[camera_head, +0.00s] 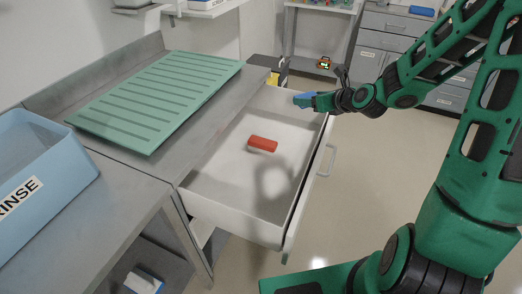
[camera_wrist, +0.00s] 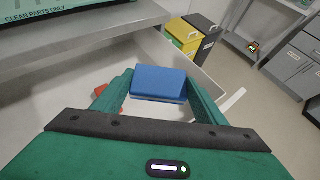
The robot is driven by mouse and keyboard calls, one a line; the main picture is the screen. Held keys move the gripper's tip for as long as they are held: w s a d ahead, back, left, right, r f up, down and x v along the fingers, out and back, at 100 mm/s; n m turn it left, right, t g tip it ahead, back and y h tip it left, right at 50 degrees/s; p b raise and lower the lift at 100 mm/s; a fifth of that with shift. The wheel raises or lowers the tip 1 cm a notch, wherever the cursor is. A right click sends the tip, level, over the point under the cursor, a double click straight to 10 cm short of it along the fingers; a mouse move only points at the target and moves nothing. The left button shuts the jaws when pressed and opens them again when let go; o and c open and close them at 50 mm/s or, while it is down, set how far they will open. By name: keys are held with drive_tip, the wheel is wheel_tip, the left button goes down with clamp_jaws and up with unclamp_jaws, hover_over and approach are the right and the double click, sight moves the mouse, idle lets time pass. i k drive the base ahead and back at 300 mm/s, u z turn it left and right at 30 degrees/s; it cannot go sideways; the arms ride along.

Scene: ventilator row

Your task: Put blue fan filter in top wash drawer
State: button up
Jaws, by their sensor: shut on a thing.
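The blue fan filter (camera_wrist: 160,82) is a flat blue block with a pale lower layer. My gripper (camera_wrist: 158,92) is shut on it, with a finger at each side. In the head view my gripper (camera_head: 308,100) holds the blue filter (camera_head: 303,97) above the far right part of the open drawer. The drawer (camera_head: 222,178) is white and pulled out from under the counter. A red block with a pale side (camera_head: 263,144) lies on the drawer floor. In the wrist view the red block (camera_wrist: 107,96) is partly hidden behind my left finger.
A green ribbed mat (camera_head: 160,95) lies on the metal counter. A blue bin marked RINSE (camera_head: 38,170) stands at the left. Yellow and dark bins (camera_wrist: 190,36) stand beyond the drawer. Much of the drawer floor is bare. A blue-and-white item (camera_head: 144,281) lies on the lower shelf.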

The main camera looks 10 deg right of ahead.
sight(244, 160)
drive_tip(key=z, duration=0.65)
drive_tip(key=k, duration=1.4)
drive_tip(key=u, duration=0.8)
drive_tip(key=i, duration=1)
drive_tip(key=z, duration=0.05)
